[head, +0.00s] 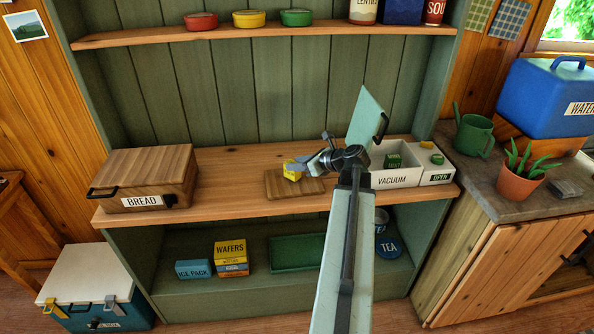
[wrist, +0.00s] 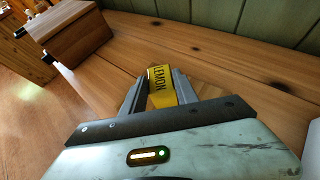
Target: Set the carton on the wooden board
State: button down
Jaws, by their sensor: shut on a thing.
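A yellow carton (head: 291,172) marked LEMON is held between the fingers of my gripper (head: 303,166). In the wrist view the carton (wrist: 161,88) stands between both fingers of my gripper (wrist: 160,98), its lettering running along its side. The wooden board (head: 278,186) lies on the hutch counter. The fingers and wrist hide part of the carton.
A bread box (head: 147,180) stands left on the counter (head: 225,163). The counter between bread box and board is clear.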

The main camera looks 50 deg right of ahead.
jog(key=shift+d+f, duration=0.1)
jog(key=shift+f, duration=0.7)
jog(key=shift+r, duration=0.25)
jog(key=shift+s+f, duration=0.1)
jog(key=shift+f, duration=0.15)
jog(key=c, duration=0.9)
grip_release()
jog(key=shift+r, duration=0.1)
jog(key=shift+c, duration=0.2)
